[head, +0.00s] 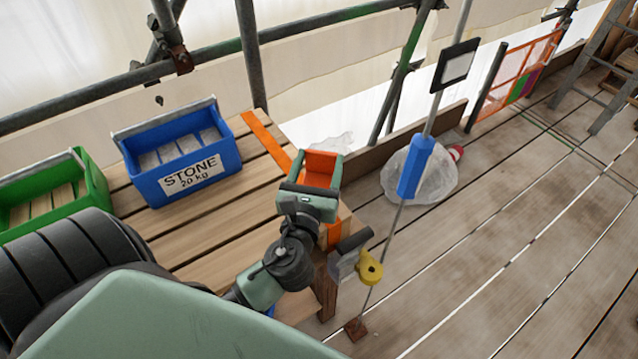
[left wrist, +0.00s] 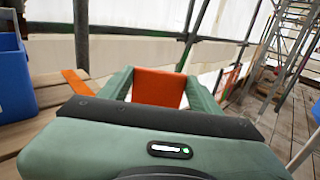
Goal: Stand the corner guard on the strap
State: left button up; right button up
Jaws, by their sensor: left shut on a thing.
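My left gripper (head: 313,175) is over the right end of the slatted wooden bench (head: 215,235), shut on the orange corner guard (head: 321,164). In the left wrist view the corner guard (left wrist: 158,88) sits between the two green fingers (left wrist: 160,92). Its lower part is hidden by the gripper body, and I cannot tell whether it touches anything below. The flat orange strap (head: 264,137) runs across the bench top, passes out of sight behind the gripper, and an orange piece shows again at the bench's near edge. It also shows in the left wrist view (left wrist: 76,82). My right gripper is not in view.
A blue crate labelled STONE (head: 190,182) and a green crate (head: 95,190) stand on the bench to the left. A yellow fitting (head: 369,268) is near the bench corner. Scaffold tubes stand behind.

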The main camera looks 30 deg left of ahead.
aim_at(319, 180)
pick_arm(q)
jog(key=shift+f, duration=0.8)
jog(key=shift+f+b, duration=0.6)
jog(key=shift+f, duration=1.35)
jog(key=shift+f, duration=0.15)
jog(key=o, duration=1.4)
